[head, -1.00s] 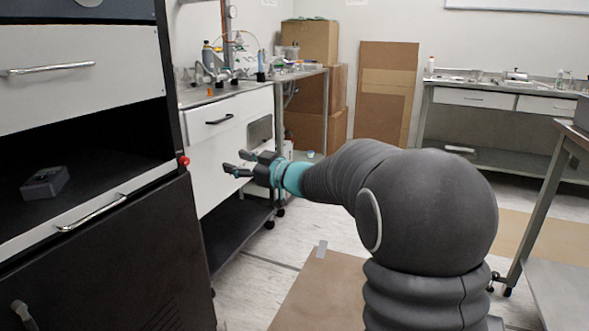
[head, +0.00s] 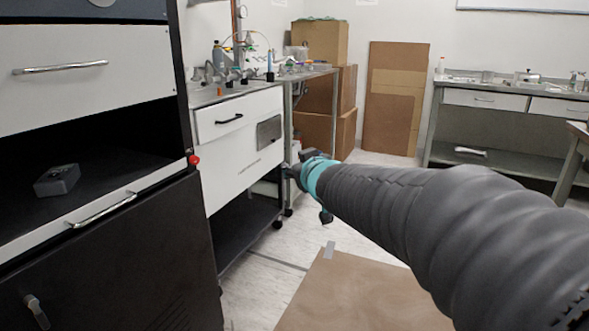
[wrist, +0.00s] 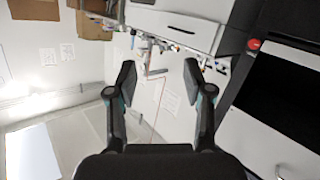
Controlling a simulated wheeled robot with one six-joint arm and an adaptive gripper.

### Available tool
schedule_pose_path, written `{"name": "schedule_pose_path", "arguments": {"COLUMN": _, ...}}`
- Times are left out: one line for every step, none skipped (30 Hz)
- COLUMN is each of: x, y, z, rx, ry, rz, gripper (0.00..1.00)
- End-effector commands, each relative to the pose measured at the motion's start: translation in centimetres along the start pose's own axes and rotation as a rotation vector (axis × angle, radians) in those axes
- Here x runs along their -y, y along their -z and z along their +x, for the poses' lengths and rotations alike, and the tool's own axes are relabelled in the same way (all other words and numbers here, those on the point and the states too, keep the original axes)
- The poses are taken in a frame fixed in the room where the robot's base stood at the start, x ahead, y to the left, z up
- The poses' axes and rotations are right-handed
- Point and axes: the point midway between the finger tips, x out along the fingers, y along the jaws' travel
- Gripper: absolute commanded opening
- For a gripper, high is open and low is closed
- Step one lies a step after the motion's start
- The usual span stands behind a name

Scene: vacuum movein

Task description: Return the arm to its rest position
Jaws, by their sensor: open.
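My gripper (wrist: 160,82) is open in the wrist view, its two black fingers spread with nothing between them. In the head view my gripper (head: 305,180) is small and partly hidden behind the teal wrist band and my dark ribbed arm. The arm reaches in from the right edge, and the gripper is in front of the white-drawer bench, apart from the dark cabinet. A grey box-like part (head: 57,180) lies in the open bay of the cabinet (head: 110,260) at left.
A bench with white drawers (head: 240,125) carries bottles and lab gear. Cardboard boxes (head: 320,42) and leaning brown boards (head: 393,98) stand at the back. Another bench (head: 482,100) is at the back right. A brown sheet (head: 350,295) lies on the floor.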

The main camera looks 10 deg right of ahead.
Motion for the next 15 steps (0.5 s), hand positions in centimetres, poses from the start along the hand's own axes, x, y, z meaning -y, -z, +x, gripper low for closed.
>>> {"name": "schedule_pose_path", "arguments": {"x": -0.09, "y": -0.25, "z": -0.42, "rx": 0.013, "ry": -0.009, "rz": 0.003, "gripper": 0.51}}
{"name": "schedule_pose_path", "arguments": {"x": -0.15, "y": -0.38, "z": -0.6, "rx": 0.019, "ry": -0.013, "rz": 0.005, "gripper": 0.51}}
{"name": "schedule_pose_path", "arguments": {"x": -0.22, "y": -0.51, "z": -0.8, "rx": 0.025, "ry": -0.018, "rz": 0.008, "gripper": 0.51}}
{"name": "schedule_pose_path", "arguments": {"x": -0.27, "y": -0.61, "z": -0.93, "rx": 0.03, "ry": -0.021, "rz": 0.01, "gripper": 0.51}}
{"name": "schedule_pose_path", "arguments": {"x": -0.3, "y": -0.67, "z": -1.03, "rx": 0.034, "ry": -0.024, "rz": 0.011, "gripper": 0.51}}
{"name": "schedule_pose_path", "arguments": {"x": -0.33, "y": -0.74, "z": -1.13, "rx": 0.037, "ry": -0.026, "rz": 0.011, "gripper": 0.51}}
{"name": "schedule_pose_path", "arguments": {"x": -0.35, "y": -0.78, "z": -1.18, "rx": 0.039, "ry": -0.027, "rz": 0.012, "gripper": 0.51}}
{"name": "schedule_pose_path", "arguments": {"x": -0.35, "y": -0.81, "z": -1.2, "rx": 0.04, "ry": -0.028, "rz": 0.012, "gripper": 0.51}}
{"name": "schedule_pose_path", "arguments": {"x": -0.37, "y": -0.85, "z": -1.22, "rx": 0.041, "ry": -0.028, "rz": 0.012, "gripper": 0.51}}
{"name": "schedule_pose_path", "arguments": {"x": -0.37, "y": -0.86, "z": -1.23, "rx": 0.042, "ry": -0.029, "rz": 0.012, "gripper": 0.51}}
{"name": "schedule_pose_path", "arguments": {"x": -0.37, "y": -0.86, "z": -1.22, "rx": 0.042, "ry": -0.029, "rz": 0.012, "gripper": 0.51}}
{"name": "schedule_pose_path", "arguments": {"x": -0.37, "y": -0.86, "z": -1.21, "rx": 0.042, "ry": -0.028, "rz": 0.012, "gripper": 0.51}}
{"name": "schedule_pose_path", "arguments": {"x": -0.37, "y": -0.86, "z": -1.21, "rx": 0.042, "ry": -0.028, "rz": 0.012, "gripper": 0.51}}
{"name": "schedule_pose_path", "arguments": {"x": -0.37, "y": -0.86, "z": -1.21, "rx": 0.041, "ry": -0.028, "rz": 0.012, "gripper": 0.51}}
{"name": "schedule_pose_path", "arguments": {"x": -0.37, "y": -0.86, "z": -1.2, "rx": 0.041, "ry": -0.028, "rz": 0.012, "gripper": 0.51}}
